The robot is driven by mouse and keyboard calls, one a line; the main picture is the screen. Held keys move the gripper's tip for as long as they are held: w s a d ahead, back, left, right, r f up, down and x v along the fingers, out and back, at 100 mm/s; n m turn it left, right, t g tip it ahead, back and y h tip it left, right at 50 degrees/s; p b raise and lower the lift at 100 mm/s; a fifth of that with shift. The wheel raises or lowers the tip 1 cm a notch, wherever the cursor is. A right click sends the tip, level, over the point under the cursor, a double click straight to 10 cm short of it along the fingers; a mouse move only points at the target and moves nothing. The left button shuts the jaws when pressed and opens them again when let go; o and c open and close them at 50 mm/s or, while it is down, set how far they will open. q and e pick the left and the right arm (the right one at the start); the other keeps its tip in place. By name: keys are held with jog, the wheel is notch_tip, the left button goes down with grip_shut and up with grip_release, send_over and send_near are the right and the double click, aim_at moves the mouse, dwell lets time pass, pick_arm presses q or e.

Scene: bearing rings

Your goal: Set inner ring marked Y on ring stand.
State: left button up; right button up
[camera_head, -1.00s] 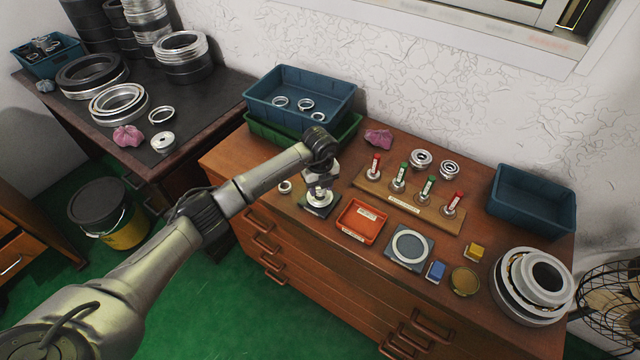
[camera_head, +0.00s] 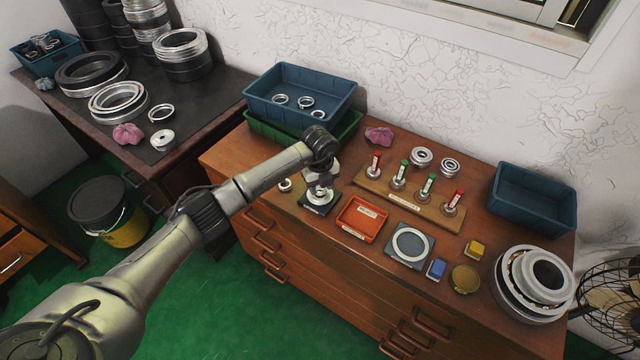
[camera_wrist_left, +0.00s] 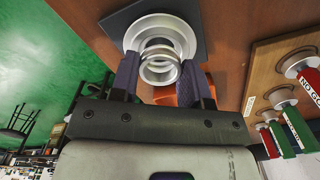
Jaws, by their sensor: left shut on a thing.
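My left gripper (camera_head: 319,188) points down over the ring stand at the left part of the wooden cabinet top. In the left wrist view its fingers (camera_wrist_left: 162,78) are shut on a small silver ring (camera_wrist_left: 160,71). The stand shows there as a wide, pale round piece (camera_wrist_left: 161,24) on a dark square plate (camera_wrist_left: 117,24); the plate also shows in the head view (camera_head: 318,209). The held ring overlaps the stand in the picture; I cannot tell whether they touch. No Y mark is readable. My right gripper is not in view.
A small ring (camera_head: 285,185) lies left of the stand. An orange tray (camera_head: 361,219) is close on its right, with a wooden rack of red and green handled gauges (camera_head: 411,197) beyond. Blue (camera_head: 300,95) and green (camera_head: 262,128) bins stand behind. A grey plate with ring (camera_head: 410,245) lies further right.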

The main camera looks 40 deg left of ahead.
pick_arm(q)
jog(key=shift+f+b, duration=0.4)
jog(key=shift+f, duration=0.4)
jog(key=o, duration=1)
notch_tip(320, 180, up, 14)
jog(key=p, duration=0.2)
